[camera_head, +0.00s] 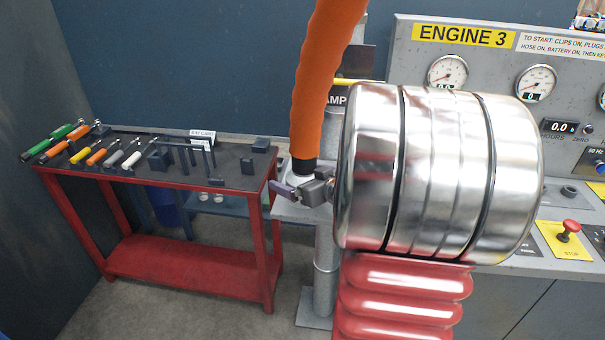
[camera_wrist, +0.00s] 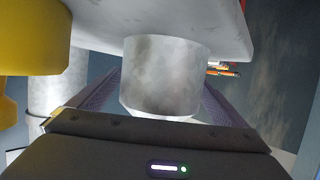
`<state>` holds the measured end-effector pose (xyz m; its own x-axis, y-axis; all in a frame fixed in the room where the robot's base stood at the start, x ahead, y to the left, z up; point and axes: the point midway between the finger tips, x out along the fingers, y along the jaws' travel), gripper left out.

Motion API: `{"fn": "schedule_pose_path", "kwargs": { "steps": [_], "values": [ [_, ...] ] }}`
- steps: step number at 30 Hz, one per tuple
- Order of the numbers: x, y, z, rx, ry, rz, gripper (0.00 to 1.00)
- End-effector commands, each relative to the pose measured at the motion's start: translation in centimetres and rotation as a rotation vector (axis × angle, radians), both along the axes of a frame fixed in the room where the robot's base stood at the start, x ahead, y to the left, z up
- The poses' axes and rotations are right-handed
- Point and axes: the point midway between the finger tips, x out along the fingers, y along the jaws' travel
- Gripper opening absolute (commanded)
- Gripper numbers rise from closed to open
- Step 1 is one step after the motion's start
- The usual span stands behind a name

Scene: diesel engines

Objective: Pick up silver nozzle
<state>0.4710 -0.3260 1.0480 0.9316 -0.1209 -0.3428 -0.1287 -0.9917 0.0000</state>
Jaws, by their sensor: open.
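The silver nozzle (camera_wrist: 165,75) is a dull grey cylinder in the middle of the wrist view, between the two purple fingers of my open gripper (camera_wrist: 165,100). Its lower part in that view is hidden by my gripper body. In the head view the nozzle (camera_head: 301,177) shows as a pale piece under the dark cuff of an orange hose (camera_head: 322,80), over a grey stand plate (camera_head: 290,212). My gripper (camera_head: 297,190) is beside it there, with one purple finger showing to its left. I cannot tell whether the fingers touch the nozzle.
A large chrome drum (camera_head: 440,170) above red ribbed covers (camera_head: 405,300) stands close to the right of my gripper. A red bench (camera_head: 180,262) with several tools is at the left. The engine control panel (camera_head: 510,75) is behind. A yellow part (camera_wrist: 35,40) shows in the wrist view.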

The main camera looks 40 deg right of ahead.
Motion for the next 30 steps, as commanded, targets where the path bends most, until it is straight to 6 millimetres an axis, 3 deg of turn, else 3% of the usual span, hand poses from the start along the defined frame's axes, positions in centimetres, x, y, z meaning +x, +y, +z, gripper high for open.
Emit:
{"fn": "schedule_pose_path", "kwargs": {
  "steps": [5, 20, 30],
  "values": [
    [1.09, -0.16, -0.4, 0.0, 0.001, -0.001, 0.97],
    [1.07, -0.2, -0.41, -0.001, 0.0, -0.002, 0.97],
    [1.07, -0.2, -0.41, -0.001, 0.0, -0.002, 0.75]
  ]
}}
